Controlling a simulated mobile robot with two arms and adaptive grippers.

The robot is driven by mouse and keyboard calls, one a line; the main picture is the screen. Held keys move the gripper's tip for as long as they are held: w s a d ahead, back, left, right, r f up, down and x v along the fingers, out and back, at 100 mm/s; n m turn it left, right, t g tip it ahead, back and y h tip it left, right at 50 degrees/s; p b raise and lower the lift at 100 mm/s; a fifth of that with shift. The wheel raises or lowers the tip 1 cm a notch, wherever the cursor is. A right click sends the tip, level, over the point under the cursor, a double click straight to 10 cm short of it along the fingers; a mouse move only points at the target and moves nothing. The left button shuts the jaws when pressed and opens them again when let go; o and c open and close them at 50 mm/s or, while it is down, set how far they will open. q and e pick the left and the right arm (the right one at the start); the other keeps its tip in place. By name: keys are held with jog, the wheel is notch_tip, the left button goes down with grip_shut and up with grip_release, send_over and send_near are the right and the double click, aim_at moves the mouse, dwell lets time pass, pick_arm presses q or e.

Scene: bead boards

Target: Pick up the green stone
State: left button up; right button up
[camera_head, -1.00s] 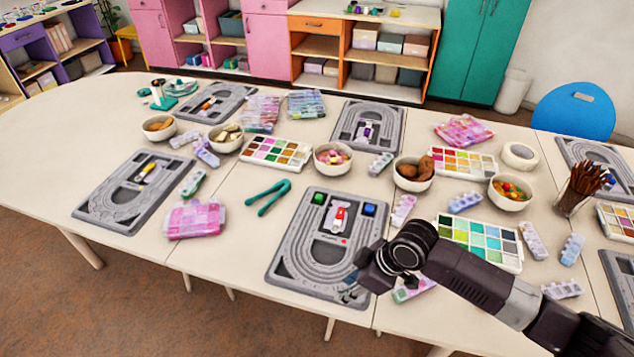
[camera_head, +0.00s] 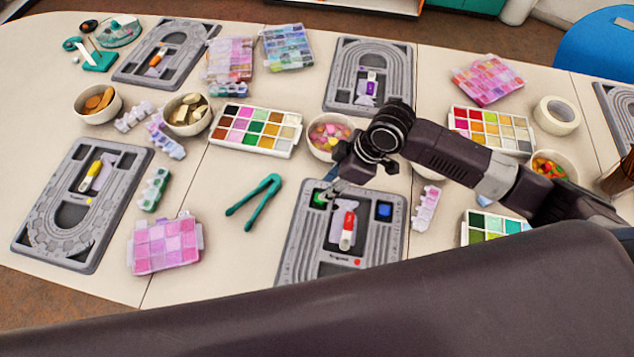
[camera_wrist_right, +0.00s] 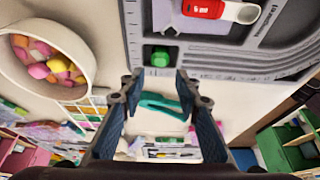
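The green stone (camera_head: 319,198) sits in the upper left corner compartment of the grey bead board (camera_head: 290,262) at the front middle. In the right wrist view the green stone (camera_wrist_right: 160,57) lies just beyond the fingertips, roughly centred between them. My right gripper (camera_head: 330,188) is above that corner, close to the stone, and partly covers it in the head view. In the right wrist view the right gripper (camera_wrist_right: 158,84) has its two fingers spread with nothing between them. My left gripper is not in view.
On the same board lie a red-and-white tool (camera_head: 347,230) and a blue stone (camera_head: 384,210). A bowl of colourful pieces (camera_head: 322,148) stands just behind the board, near my gripper. Teal pliers (camera_head: 254,202) lie to the left on bare table.

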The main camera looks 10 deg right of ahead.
jog(key=shift+s+a+f, duration=0.1)
jog(key=shift+a+f, duration=0.25)
jog(key=shift+f, duration=0.5)
jog(key=x, duration=0.1)
jog(key=p+x, duration=0.1)
jog(key=x, duration=0.2)
jog(key=shift+d+f, duration=0.2)
jog(key=shift+f, duration=0.4)
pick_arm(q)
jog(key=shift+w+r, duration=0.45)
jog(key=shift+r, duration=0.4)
pick_arm(e)
jog(key=shift+a, duration=0.1)
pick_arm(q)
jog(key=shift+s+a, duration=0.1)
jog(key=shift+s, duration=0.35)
pick_arm(e)
jog(key=c, duration=0.7)
